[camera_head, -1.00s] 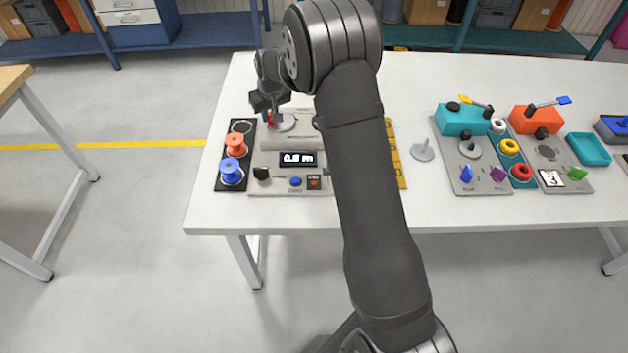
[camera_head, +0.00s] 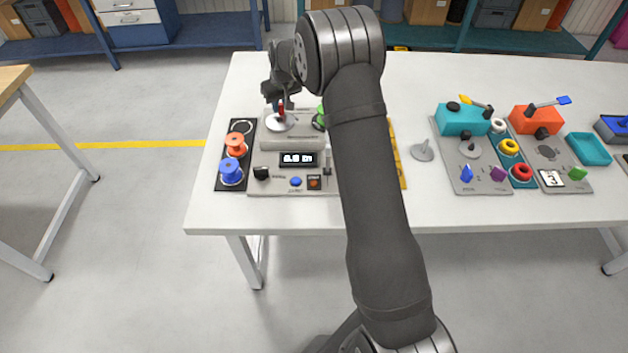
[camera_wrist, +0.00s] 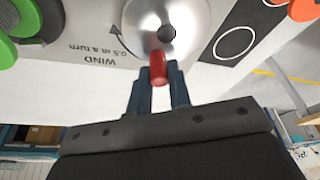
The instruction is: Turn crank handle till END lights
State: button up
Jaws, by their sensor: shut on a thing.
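The winding machine (camera_head: 290,143) stands at the left of the white table, with a small display (camera_head: 297,159) whose digits are blurred. Its crank disc (camera_head: 279,124) is pale metal and carries a red handle (camera_wrist: 158,68). My gripper (camera_wrist: 158,85) is shut on the red handle; the blue-grey fingers sit on both sides of it. In the wrist view the disc (camera_wrist: 150,25) lies beside the printed words "WIND" and "0.5 m a turn". I cannot make out an END light. My arm hides the right part of the machine.
A black rack with an orange reel (camera_head: 236,144), a blue reel (camera_head: 231,171) and an empty ring stands left of the machine. A green reel (camera_head: 320,118) is partly behind my arm. A grey disc (camera_head: 422,151) and teal and orange devices stand to the right.

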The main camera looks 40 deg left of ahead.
jog(key=shift+w+d, duration=0.35)
jog(key=shift+d, duration=0.8)
jog(key=shift+s+d, duration=0.25)
jog(key=shift+d, duration=0.25)
jog(key=shift+s+d, duration=0.2)
jog(key=shift+d, duration=0.25)
jog(key=shift+s+d, duration=0.4)
jog(key=shift+s, duration=1)
jog(key=shift+s+a, duration=0.4)
jog(key=shift+s, duration=0.25)
jog(key=shift+s+a, duration=0.45)
jog(key=shift+a, duration=1.1)
jog(key=shift+w+a, duration=0.45)
jog(key=shift+a, duration=0.15)
jog(key=o, duration=0.8)
jog(key=shift+r, duration=3.5)
